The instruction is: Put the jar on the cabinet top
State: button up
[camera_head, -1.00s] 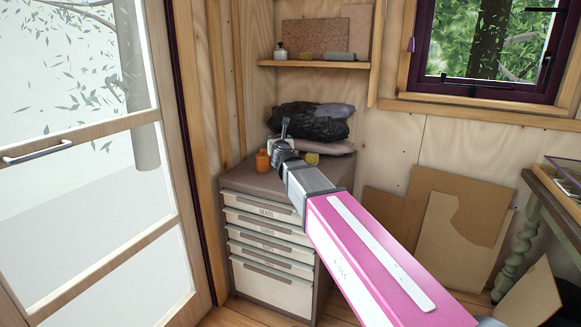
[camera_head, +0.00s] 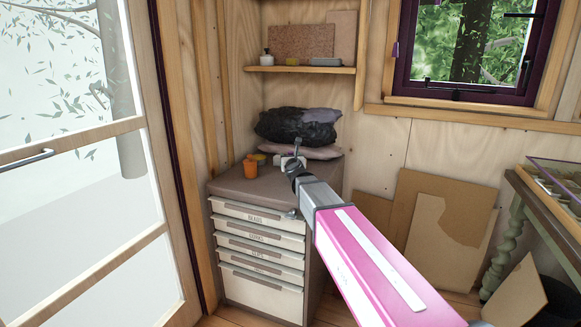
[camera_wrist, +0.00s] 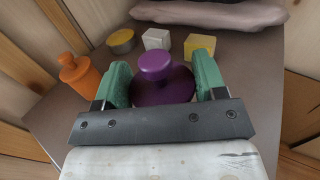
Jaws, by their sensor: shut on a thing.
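A purple jar with a round knob lid (camera_wrist: 160,80) is between the two green fingers of my gripper (camera_wrist: 162,85) in the wrist view, and the fingers are closed on its sides. In the head view my gripper (camera_head: 290,162) is over the back part of the grey-brown cabinet top (camera_head: 235,187), mostly hiding the jar. The cabinet top (camera_wrist: 60,112) shows below and around the jar in the wrist view. I cannot tell whether the jar's base touches it.
An orange jar (camera_head: 250,168) stands left of my gripper. A yellow-topped tin (camera_wrist: 121,40), a white block (camera_wrist: 157,39) and a yellow block (camera_wrist: 199,46) stand behind the held jar. Dark bags (camera_head: 298,125) lie at the back. A shelf (camera_head: 300,70) is above.

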jog(key=shift+f, duration=1.75)
jog(key=o, duration=1.2)
jog(key=shift+f, duration=0.1)
jog(key=shift+s, duration=0.15)
jog(key=s, duration=0.4)
jog(key=s+d, duration=0.1)
jog(key=s, duration=0.2)
jog(key=s+d, duration=0.1)
jog(key=s, duration=0.3)
jog(key=shift+s, duration=0.3)
